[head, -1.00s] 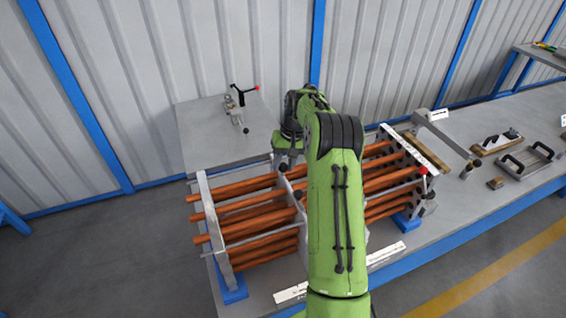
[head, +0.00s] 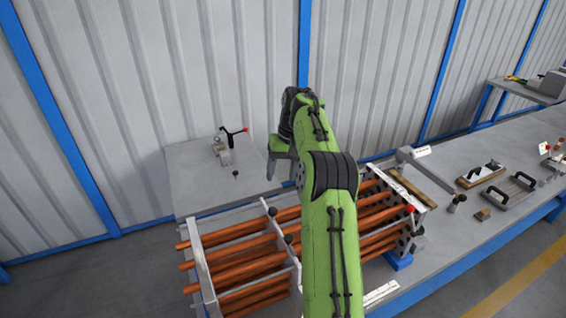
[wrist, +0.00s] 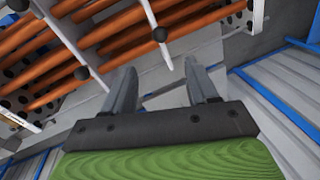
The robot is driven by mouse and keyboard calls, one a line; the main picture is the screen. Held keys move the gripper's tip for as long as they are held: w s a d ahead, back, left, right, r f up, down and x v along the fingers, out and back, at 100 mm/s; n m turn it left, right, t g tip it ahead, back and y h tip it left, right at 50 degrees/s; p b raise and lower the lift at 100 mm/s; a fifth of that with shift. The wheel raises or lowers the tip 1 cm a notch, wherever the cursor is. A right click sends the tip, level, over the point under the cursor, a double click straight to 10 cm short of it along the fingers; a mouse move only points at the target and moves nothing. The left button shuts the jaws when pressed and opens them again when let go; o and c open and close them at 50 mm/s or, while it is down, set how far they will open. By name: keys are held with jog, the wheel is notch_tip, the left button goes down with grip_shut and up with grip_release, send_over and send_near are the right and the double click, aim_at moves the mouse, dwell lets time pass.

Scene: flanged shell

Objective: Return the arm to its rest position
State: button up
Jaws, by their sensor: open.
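My arm (head: 330,225) is green with black joints and reaches up and away over the bench in the head view. My gripper (head: 278,158) shows partly at the arm's far end, left of the wrist, above the bundle of copper tubes. In the wrist view my gripper (wrist: 163,85) has two grey fingers set apart with nothing between them. The copper tube bundle (head: 240,265) lies in a metal frame with grey plates. The arm hides its middle. In the wrist view the tubes (wrist: 120,30) are at the upper left, beyond the fingers and apart from them.
A clamp fixture (head: 222,150) with a red-tipped lever stands on the grey table (head: 195,185) behind the tubes. Handled plates (head: 510,190) and a grey bracket (head: 430,165) lie on the bench at right. A corrugated wall (head: 390,70) stands behind. The air above the bench is clear.

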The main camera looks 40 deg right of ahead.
jog(key=shift+s+d+r, duration=0.1)
jog(key=shift+d+r, duration=0.1)
jog(key=shift+r, duration=0.8)
jog(key=s+a+r+n+t+h+b, duration=0.1)
jog(key=s+a+r, duration=0.2)
jog(key=a, duration=0.4)
jog(key=s+a+r+n+h+b, duration=0.1)
jog(key=s+a+r, duration=0.15)
jog(key=a, duration=0.35)
jog(key=s+a+r+n+t+b, duration=0.1)
jog(key=s+a+r, duration=0.1)
jog(key=s+a, duration=0.35)
jog(key=s+a+f+n+t+b, duration=0.1)
jog(key=s+a+f, duration=0.3)
jog(key=s, duration=0.4)
jog(key=s+a+f+n+t+b, duration=0.1)
jog(key=s+a+f, duration=0.3)
jog(key=s, duration=0.4)
jog(key=shift+s+a+f+t+b, duration=0.2)
jog(key=shift+s+f+t+b, duration=0.15)
jog(key=shift+f, duration=0.35)
